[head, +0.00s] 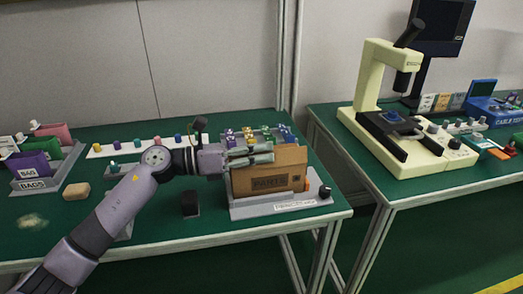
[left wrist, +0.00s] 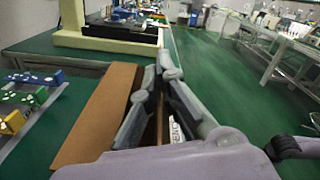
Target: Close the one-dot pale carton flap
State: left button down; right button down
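A brown carton (head: 291,177) with a dark printed label stands on a grey base (head: 275,208) near the right end of the table. I cannot make out a one-dot mark or tell which panel is the pale flap. My left gripper (head: 268,153) lies across the carton's upper edge, pointing right. Its fingertips (left wrist: 163,68) come together in the left wrist view, and I see nothing held between them. A flat brown panel (left wrist: 100,112) lies just left of the fingers there. The gripper hides part of the carton's top. My right gripper is out of view.
Several coloured pieces (head: 266,134) stand behind the carton. A black block (head: 190,204) is left of it, and a tan block (head: 76,191) and bag bins (head: 30,164) are further left. A cream machine (head: 415,150) stands on the other table. The front table strip is mostly clear.

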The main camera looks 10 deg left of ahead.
pick_arm(q)
jog(key=c, duration=1.9)
grip_release()
jog(key=v, duration=1.2)
